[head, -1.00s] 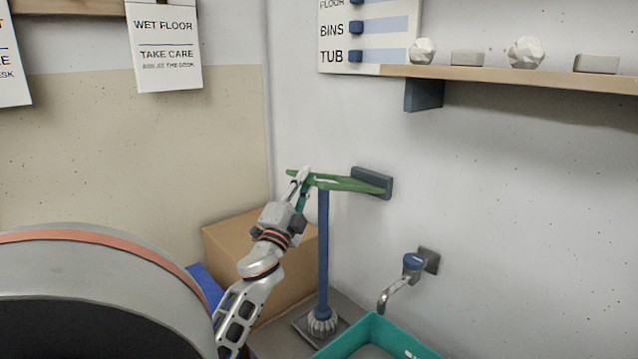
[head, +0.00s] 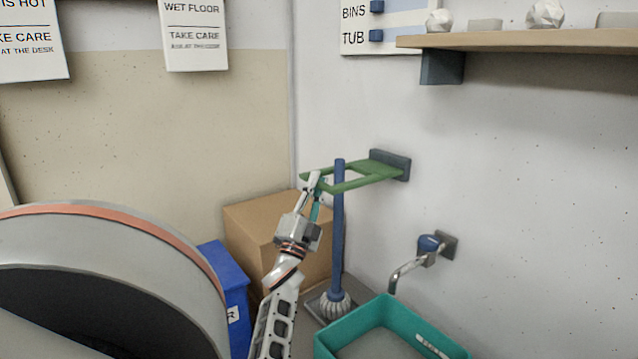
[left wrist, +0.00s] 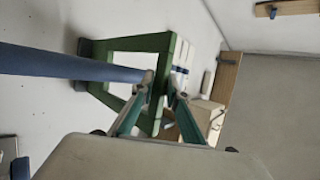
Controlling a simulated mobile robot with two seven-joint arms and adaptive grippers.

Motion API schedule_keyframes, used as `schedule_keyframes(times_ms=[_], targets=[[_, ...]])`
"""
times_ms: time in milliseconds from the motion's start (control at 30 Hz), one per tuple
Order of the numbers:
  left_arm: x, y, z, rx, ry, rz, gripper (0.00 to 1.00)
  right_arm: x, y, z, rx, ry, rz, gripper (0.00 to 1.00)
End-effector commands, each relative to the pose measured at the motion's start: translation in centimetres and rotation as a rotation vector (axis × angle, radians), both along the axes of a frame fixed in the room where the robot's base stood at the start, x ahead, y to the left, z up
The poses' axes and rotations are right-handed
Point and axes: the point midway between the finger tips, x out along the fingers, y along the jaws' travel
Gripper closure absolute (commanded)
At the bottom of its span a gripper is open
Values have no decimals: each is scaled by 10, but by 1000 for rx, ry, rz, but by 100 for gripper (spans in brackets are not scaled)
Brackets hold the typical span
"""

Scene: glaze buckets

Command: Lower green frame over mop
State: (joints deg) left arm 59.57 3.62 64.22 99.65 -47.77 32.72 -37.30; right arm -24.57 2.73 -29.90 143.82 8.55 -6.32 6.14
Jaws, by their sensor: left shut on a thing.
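The green frame (head: 377,173) is an open rectangle joined to a dark wall bracket (head: 400,160). It extends left from the wall at about the height of the mop's top. The mop (head: 338,230) stands upright with a blue handle and a grey head at the floor. Its handle top shows above the frame's bars; I cannot tell surely whether it passes through the opening. My left gripper (head: 315,184) is shut on the frame's free end, just left of the handle. In the left wrist view the handle (left wrist: 70,65) crosses the frame (left wrist: 125,45), its tip near the gripper (left wrist: 160,90).
A teal tub (head: 385,325) stands right of the mop, below a wall tap (head: 430,245). A cardboard box (head: 265,230) and a blue bin (head: 228,280) are behind my left arm. A large grey drum (head: 110,250) fills the lower left. A shelf (head: 530,42) is above.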

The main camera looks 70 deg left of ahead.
Motion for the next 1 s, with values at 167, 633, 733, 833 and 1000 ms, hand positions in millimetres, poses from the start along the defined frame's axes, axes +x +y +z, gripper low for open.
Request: schedule_keyframes(times_ms=[167,633,733,833,1000], targets=[[2,1,-4,1,-7,0,100,1,2,1,19,5,-11,31],[2,1,-5,0,-9,0,71,0,2,0,15,4,-6,31],[2,1,-5,1,-9,0,71,0,2,0,14,4,-6,31],[1,1,-4,2,-10,0,71,0,2,0,14,5,-5,31],[1,1,-1,4,-11,0,71,-1,1,-1,10,4,-2,31]])
